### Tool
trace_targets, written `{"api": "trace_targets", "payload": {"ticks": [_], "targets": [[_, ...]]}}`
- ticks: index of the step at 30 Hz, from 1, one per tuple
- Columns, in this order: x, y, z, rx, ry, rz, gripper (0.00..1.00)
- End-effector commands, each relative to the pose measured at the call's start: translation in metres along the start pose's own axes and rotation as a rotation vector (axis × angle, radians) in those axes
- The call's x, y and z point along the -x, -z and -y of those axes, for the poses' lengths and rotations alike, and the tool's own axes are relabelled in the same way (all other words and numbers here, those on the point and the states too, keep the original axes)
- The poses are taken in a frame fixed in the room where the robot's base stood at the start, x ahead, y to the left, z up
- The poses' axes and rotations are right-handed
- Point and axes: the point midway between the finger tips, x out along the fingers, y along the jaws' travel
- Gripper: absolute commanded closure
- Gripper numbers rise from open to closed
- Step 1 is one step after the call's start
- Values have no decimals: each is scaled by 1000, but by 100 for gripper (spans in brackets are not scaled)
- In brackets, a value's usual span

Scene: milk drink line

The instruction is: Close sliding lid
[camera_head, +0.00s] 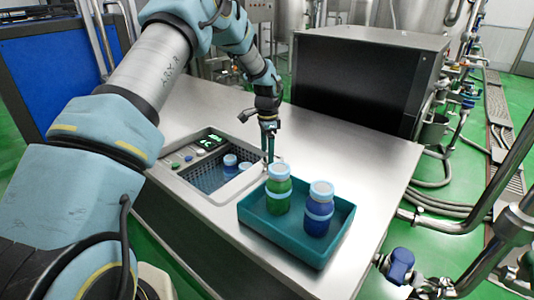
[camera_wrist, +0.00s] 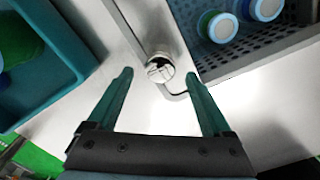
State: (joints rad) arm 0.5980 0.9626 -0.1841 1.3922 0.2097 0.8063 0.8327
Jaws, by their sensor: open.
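The sliding lid (camera_head: 236,187) is a shiny metal panel at the right side of the sunken well in the steel counter. The well stands partly open, with its perforated basket (camera_head: 205,185) showing. A round metal knob (camera_wrist: 160,68) at the lid's edge shows in the wrist view. My gripper (camera_wrist: 160,73) is open with nothing held. In the head view my gripper (camera_head: 269,157) points down beside the well's right edge.
Bottles with blue lids (camera_head: 230,161) stand inside the well. A teal tray (camera_head: 335,222) with a green bottle (camera_head: 278,190) and a blue bottle (camera_head: 318,212) stands close to the right. A dark box (camera_head: 360,80) stands at the back.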

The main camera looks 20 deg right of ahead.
Motion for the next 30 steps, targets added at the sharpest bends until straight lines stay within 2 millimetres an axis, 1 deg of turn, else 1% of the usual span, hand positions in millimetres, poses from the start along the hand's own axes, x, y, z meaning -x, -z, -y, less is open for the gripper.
{"api": "trace_targets", "payload": {"ticks": [3, 6, 15, 30], "targets": [[-12, 0, 0, 0, -1, 0, 16], [-16, 0, 0, 1, 0, 0, 16], [-18, 0, 0, 1, 1, 0, 17], [-18, 0, 0, 1, 0, 0, 73]]}}
